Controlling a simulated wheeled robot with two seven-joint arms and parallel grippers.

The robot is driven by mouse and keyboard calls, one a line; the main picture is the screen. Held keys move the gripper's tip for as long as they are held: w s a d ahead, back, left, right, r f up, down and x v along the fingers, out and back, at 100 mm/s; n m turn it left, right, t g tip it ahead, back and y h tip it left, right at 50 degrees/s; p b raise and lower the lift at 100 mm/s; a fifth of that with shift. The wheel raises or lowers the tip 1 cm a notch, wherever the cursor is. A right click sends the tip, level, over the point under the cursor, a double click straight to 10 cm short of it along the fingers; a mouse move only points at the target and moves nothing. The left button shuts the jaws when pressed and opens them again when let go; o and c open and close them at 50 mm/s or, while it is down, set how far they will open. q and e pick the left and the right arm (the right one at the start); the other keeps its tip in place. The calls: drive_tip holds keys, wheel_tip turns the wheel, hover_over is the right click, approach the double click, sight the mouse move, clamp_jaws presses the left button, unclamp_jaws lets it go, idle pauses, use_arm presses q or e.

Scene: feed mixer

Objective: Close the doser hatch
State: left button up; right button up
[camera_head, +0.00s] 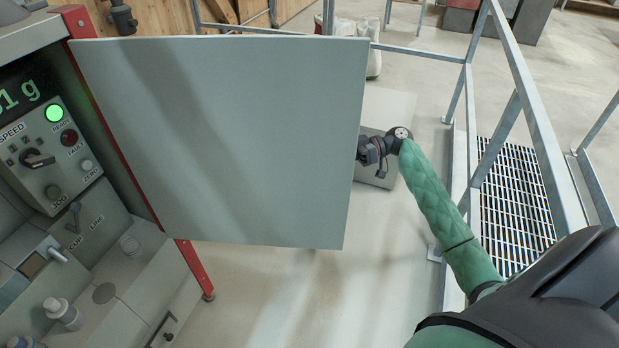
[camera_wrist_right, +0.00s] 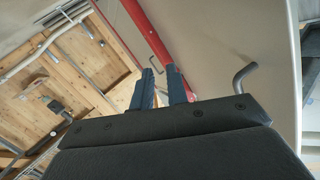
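The doser hatch (camera_head: 215,140) is a large flat grey panel, standing swung open from the red-framed cabinet on the left of the head view. My right gripper (camera_head: 372,152) is at its right edge, partly hidden behind the panel. In the right wrist view a pale panel (camera_wrist_right: 225,45), seemingly the hatch's other face, bears a bent grey handle (camera_wrist_right: 245,74). The fingers of my right gripper (camera_wrist_right: 160,72) are apart with nothing between them, left of the handle. I cannot tell whether the gripper touches the panel. My left gripper is not in view.
The cabinet's control panel (camera_head: 50,155) has a lit green lamp and a dark knob. A red post (camera_head: 193,268) borders the opening. Grey railings (camera_head: 525,95) and a floor grating (camera_head: 515,200) lie at the right. The floor below the panel is clear.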

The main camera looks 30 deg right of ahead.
sight(334, 142)
drive_tip(key=s+d+r+n+g+y+b, duration=0.15)
drive_tip(key=s+r+n+g, duration=0.45)
drive_tip(key=r, duration=0.7)
drive_tip(key=shift+n+t+y, duration=0.45)
drive_tip(key=shift+n+t, duration=0.15)
drive_tip(key=shift+t, duration=0.1)
drive_tip(key=a, duration=0.2)
drive_tip(key=a+p, duration=0.1)
drive_tip(key=a, duration=0.2)
drive_tip(key=a+p, duration=0.1)
drive_tip(key=a, duration=0.2)
drive_tip(key=shift+s+r, duration=0.1)
drive_tip(key=shift+s, duration=0.3)
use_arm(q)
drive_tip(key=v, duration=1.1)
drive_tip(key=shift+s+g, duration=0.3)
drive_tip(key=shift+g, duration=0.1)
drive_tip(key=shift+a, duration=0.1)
use_arm(e)
clamp_jaws()
